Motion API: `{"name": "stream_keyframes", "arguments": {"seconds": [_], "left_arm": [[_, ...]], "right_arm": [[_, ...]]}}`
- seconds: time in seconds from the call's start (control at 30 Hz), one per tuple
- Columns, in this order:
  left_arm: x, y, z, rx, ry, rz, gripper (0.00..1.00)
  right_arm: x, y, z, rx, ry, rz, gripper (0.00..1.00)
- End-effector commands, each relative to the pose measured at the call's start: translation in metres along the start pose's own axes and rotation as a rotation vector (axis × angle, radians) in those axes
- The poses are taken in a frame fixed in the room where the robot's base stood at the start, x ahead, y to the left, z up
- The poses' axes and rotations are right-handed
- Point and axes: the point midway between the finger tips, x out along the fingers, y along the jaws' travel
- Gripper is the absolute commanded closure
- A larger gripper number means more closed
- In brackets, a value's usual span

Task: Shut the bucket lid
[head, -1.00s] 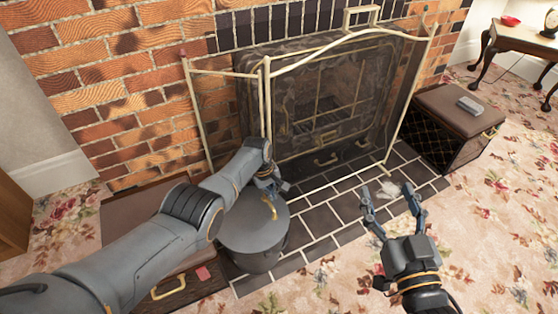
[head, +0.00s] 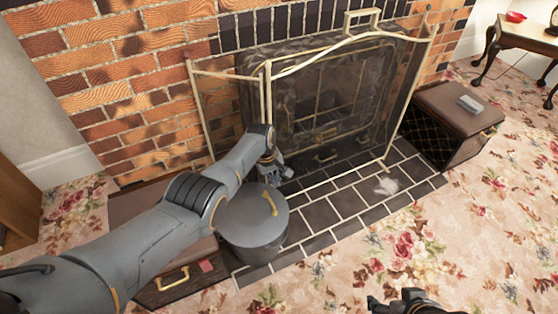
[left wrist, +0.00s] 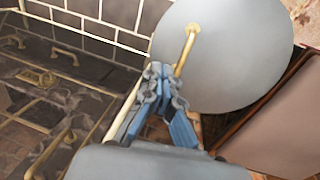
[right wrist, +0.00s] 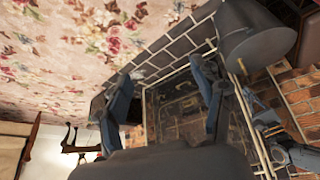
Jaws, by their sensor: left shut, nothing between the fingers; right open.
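The grey bucket (head: 252,246) stands on the dark hearth tiles. Its round grey lid (head: 245,212) lies flat on top with no gap that I can see; it also shows in the left wrist view (left wrist: 235,60). A brass handle (head: 270,203) stands on the lid. My left gripper (head: 280,174) is shut and empty, just beyond the lid's far edge; in the left wrist view its fingers (left wrist: 158,78) appear beside the handle, contact unclear. My right gripper (right wrist: 166,82) is open and empty, mostly cut off at the head view's bottom edge.
A brass-framed fire screen (head: 266,100) stands close behind my left gripper. Brown padded boxes stand left (head: 190,258) and right (head: 460,112) of the hearth. A crumpled white thing (head: 386,186) lies on the tiles. The carpet (head: 460,240) at right is clear.

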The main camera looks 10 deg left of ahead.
Motion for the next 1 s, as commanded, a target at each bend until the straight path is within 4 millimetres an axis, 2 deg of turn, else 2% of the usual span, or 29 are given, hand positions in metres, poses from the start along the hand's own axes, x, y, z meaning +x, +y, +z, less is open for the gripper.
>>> {"name": "stream_keyframes", "arguments": {"seconds": [0.03, 0.13, 0.23, 0.3, 0.5, 0.83, 1.0], "left_arm": [[-0.016, 0.006, 0.0, 0.001, 0.001, 0.003, 1.0], [-0.032, 0.012, 0.0, 0.001, 0.001, 0.003, 1.0], [-0.056, 0.022, 0.0, 0.001, 0.001, 0.004, 1.0], [-0.055, 0.022, 0.0, 0.001, 0.0, 0.002, 1.0], [-0.066, 0.026, 0.0, 0.0, 0.0, 0.001, 1.0], [-0.066, 0.025, 0.001, 0.005, 0.0, 0.001, 1.0], [-0.042, 0.001, 0.015, 0.066, 0.009, 0.005, 1.0]], "right_arm": [[-0.011, 0.002, 0.008, 0.002, -0.055, 0.003, 0.32], [-0.023, 0.004, 0.029, 0.005, -0.161, 0.007, 0.32], [-0.027, 0.004, 0.021, 0.004, -0.152, 0.006, 0.32], [-0.006, 0.003, 0.025, 0.004, -0.16, 0.004, 0.32], [0.018, 0.002, 0.031, 0.003, -0.169, 0.002, 0.32], [0.026, 0.002, 0.033, 0.002, -0.169, 0.001, 0.32], [0.026, 0.002, 0.033, 0.002, -0.169, 0.001, 0.32]]}}
